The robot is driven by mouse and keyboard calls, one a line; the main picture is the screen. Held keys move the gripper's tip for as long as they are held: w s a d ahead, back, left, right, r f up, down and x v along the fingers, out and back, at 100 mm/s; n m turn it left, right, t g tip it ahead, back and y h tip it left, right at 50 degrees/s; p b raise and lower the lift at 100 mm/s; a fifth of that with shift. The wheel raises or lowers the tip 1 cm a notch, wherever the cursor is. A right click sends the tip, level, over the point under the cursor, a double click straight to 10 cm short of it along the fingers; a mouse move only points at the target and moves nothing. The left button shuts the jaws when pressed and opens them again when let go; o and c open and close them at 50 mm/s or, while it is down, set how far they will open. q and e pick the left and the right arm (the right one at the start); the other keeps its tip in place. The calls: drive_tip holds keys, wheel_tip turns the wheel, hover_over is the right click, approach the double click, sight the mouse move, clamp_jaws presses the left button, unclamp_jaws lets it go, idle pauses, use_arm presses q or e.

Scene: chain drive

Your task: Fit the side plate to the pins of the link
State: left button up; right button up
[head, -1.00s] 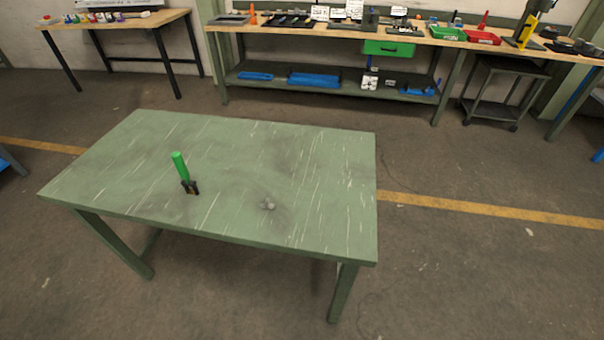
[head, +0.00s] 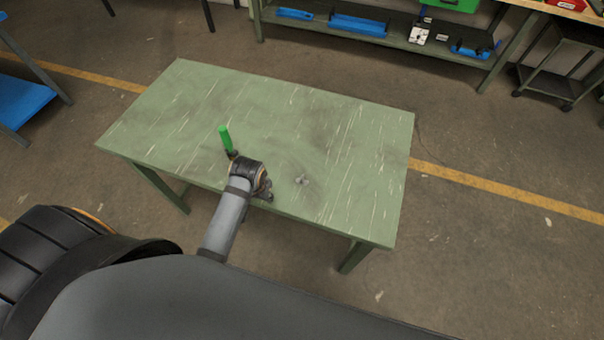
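A small grey part (head: 302,180) lies on the green table, right of my arm. It is too small to tell whether it is the link, the side plate or both, and I cannot make out pins. My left gripper (head: 266,191) is low over the table's front part, left of the grey part and apart from it in the picture. Its fingers are dark and too small to tell open from shut. My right gripper is not in view.
A tool with an upright green handle (head: 226,140) stands on the green table (head: 350,150), just behind my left wrist, which hides its lower part. The table's right and back areas are clear. A workbench shelf with blue bins (head: 358,25) is beyond, across open floor.

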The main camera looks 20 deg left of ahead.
use_arm(q)
drive_tip(key=w+d+r+g, duration=0.1)
drive_tip(key=w+d+r, duration=0.2)
drive_tip(key=w+d, duration=0.35)
wheel_tip(320, 180, up, 3)
drive_tip(key=g, duration=0.1)
hover_over(302, 177)
drive_tip(key=shift+h, duration=0.4)
wheel_tip(302, 177, down, 5)
drive_tip(key=shift+w+a+p, duration=0.15)
drive_tip(key=shift+p, duration=0.55)
drive_tip(key=shift+f+p, duration=0.3)
drive_tip(key=shift+f, duration=0.15)
wheel_tip(302, 177, down, 4)
drive_tip(key=shift+f, duration=0.2)
drive_tip(key=c, duration=0.7)
clamp_jaws()
